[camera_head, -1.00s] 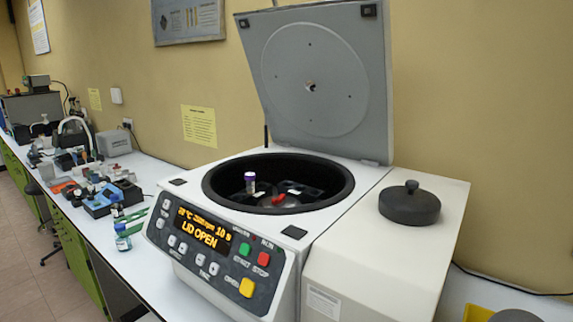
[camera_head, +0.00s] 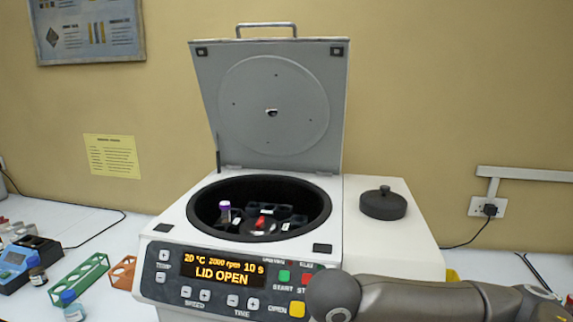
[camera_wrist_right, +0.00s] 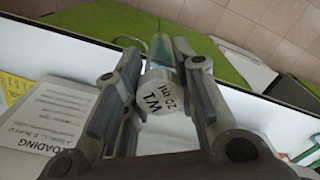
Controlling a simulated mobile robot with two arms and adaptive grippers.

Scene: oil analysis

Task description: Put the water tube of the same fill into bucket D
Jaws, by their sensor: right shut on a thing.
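The centrifuge (camera_head: 165,260) stands with its lid (camera_head: 272,100) open, and its display reads LID OPEN. In its dark bowl a purple-capped tube (camera_head: 225,211) stands upright in a bucket on the left. Other dark buckets (camera_head: 291,221) sit around a red part (camera_head: 260,222) at the rotor's middle. I cannot read any bucket letters. In the right wrist view my right gripper (camera_wrist_right: 158,55) is shut on the water tube (camera_wrist_right: 161,98), which has a white end marked WT and 20 ml and blue-tinted contents. In the head view only my right arm shows. My left gripper is out of view.
A dark round knobbed lid (camera_head: 384,205) sits on the centrifuge's right side. Left on the bench are a green rack (camera_head: 80,279), an orange rack (camera_head: 122,273) and a blue-capped bottle (camera_head: 71,306). The raised lid stands behind the open bowl.

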